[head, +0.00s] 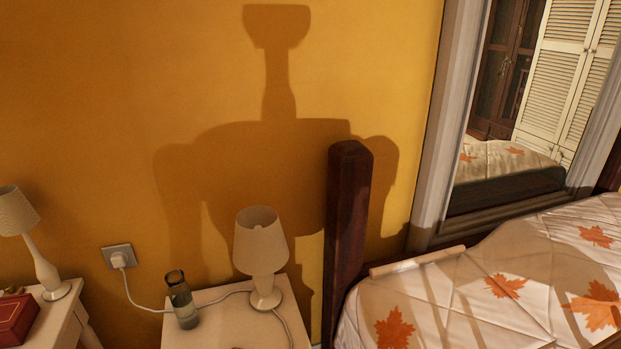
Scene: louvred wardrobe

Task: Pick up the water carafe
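The water carafe (183,301) stands upright on a small white bedside table (229,325) at the lower left of the middle in the head view. It is clear, dark-tinted glass with a narrower neck and a dark rim. It stands near the table's left side, with a white lamp to its right. Neither of my grippers shows in the head view.
A white lamp (262,257) with a cord stands on the same table. A second lamp (36,243) and a red box (16,319) are on another table at the left. A dark bedpost (346,240) and a leaf-patterned bed (490,283) fill the right.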

